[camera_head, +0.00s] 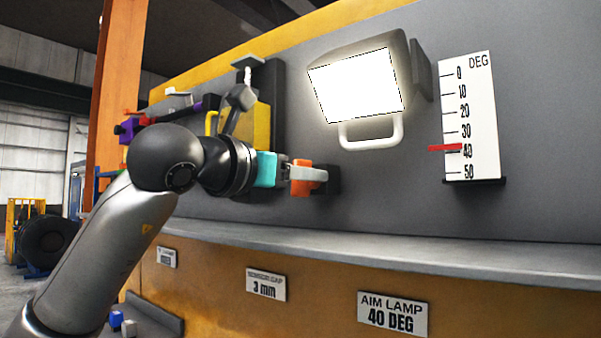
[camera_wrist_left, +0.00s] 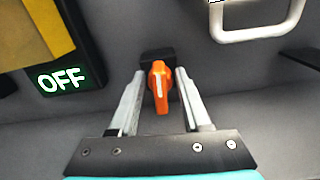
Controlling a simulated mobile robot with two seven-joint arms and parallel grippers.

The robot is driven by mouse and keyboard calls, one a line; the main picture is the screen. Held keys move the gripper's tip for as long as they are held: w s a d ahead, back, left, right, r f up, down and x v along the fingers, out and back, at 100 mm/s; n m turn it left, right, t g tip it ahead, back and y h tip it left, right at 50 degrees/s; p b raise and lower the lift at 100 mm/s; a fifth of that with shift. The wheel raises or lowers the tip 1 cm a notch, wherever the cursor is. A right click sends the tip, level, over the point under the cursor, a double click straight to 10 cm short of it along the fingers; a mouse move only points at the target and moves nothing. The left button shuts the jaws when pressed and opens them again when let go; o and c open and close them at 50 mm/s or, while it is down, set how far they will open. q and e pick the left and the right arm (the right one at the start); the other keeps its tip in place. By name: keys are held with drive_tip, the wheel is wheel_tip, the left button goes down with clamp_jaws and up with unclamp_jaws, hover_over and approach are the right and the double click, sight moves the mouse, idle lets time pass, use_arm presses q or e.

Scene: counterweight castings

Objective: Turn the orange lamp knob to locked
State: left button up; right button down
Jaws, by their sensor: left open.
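The orange lamp knob (camera_head: 304,178) sits on a dark mount on the grey panel, left of and below the lit lamp (camera_head: 358,84). In the left wrist view the knob (camera_wrist_left: 160,88) has a white line along it and stands nearly upright in the picture. My left gripper (camera_head: 303,174) is at the knob. In the left wrist view its two fingers (camera_wrist_left: 158,88) are apart, one on each side of the knob, with gaps showing. The red pointer (camera_head: 445,148) is close to 40 on the white degree scale (camera_head: 470,115). My right gripper is not in view.
A white handle (camera_head: 371,141) hangs under the lamp, to the right of the knob. A yellow block (camera_head: 256,125) and a sign reading OFF (camera_wrist_left: 62,78) are to the left. A grey ledge (camera_head: 400,252) runs below. A plate reads AIM LAMP 40 DEG (camera_head: 393,314).

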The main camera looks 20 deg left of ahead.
use_arm(q)
drive_tip(key=shift+c, duration=0.3)
clamp_jaws()
drive_tip(key=m, duration=0.3)
drive_tip(key=shift+m+b, duration=0.3)
drive_tip(key=shift+b, duration=0.1)
drive_tip(key=m, duration=0.4)
drive_tip(key=shift+s+d+f+m+b, duration=0.1)
drive_tip(key=shift+d+m+b, duration=0.05)
drive_tip(key=shift+m+b, duration=0.15)
drive_tip(key=m, duration=0.4)
drive_tip(key=shift+d+f, duration=0.1)
drive_tip(key=m, duration=0.4)
drive_tip(key=shift+f+m, duration=0.1)
drive_tip(key=shift+m, duration=0.2)
